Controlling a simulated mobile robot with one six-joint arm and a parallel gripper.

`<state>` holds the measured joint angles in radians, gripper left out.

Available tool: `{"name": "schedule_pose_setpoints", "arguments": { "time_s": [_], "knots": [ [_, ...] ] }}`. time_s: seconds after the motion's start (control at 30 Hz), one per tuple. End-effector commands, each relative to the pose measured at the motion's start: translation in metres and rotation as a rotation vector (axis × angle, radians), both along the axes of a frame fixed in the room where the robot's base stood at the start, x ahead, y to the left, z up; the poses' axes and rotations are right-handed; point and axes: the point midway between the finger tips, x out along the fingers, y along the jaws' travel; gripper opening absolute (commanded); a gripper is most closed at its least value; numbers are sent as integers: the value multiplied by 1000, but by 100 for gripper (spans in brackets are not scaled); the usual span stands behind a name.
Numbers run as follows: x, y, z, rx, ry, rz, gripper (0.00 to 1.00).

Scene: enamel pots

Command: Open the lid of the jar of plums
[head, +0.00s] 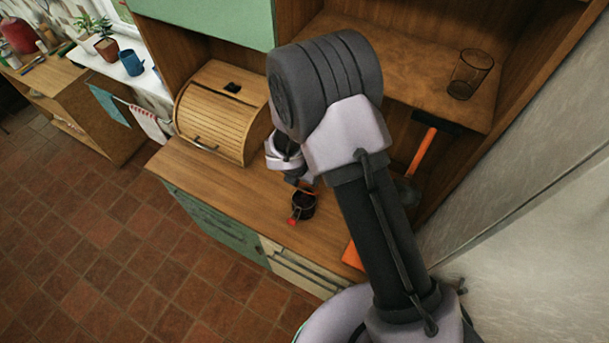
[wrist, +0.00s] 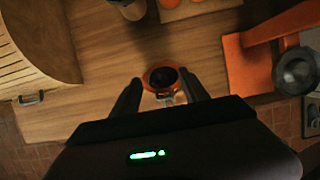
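The jar of plums (head: 303,206) is a small dark jar on the wooden counter. In the head view a small red part shows low on its near side. In the wrist view the jar (wrist: 164,76) has an orange ring around a dark middle, with a pale metallic piece at its near edge. I cannot tell whether the lid is shut. My gripper (wrist: 162,88) is open, its two dark fingers apart on either side of the jar's near part in that view. No contact is clear. In the head view my arm hides most of the gripper, just above the jar.
A wooden roll-top bread box (head: 222,112) stands left of the jar. On the right are an orange-handled tool (head: 421,150) and an orange flat piece (wrist: 250,68). A dark round object (wrist: 297,70) is beside it. A glass (head: 470,76) stands on the shelf. The counter's front edge is close.

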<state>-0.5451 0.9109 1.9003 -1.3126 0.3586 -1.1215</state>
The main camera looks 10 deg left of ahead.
Motion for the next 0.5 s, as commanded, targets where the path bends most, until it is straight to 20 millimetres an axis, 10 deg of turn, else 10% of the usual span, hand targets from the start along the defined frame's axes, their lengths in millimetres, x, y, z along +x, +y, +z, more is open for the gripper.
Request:
{"name": "schedule_pose_setpoints", "arguments": {
  "time_s": [0.27,0.5],
  "knots": [
    [-1,1,6,1,-1,-1,53],
    [-19,9,60,2,-3,1,53]
  ]
}}
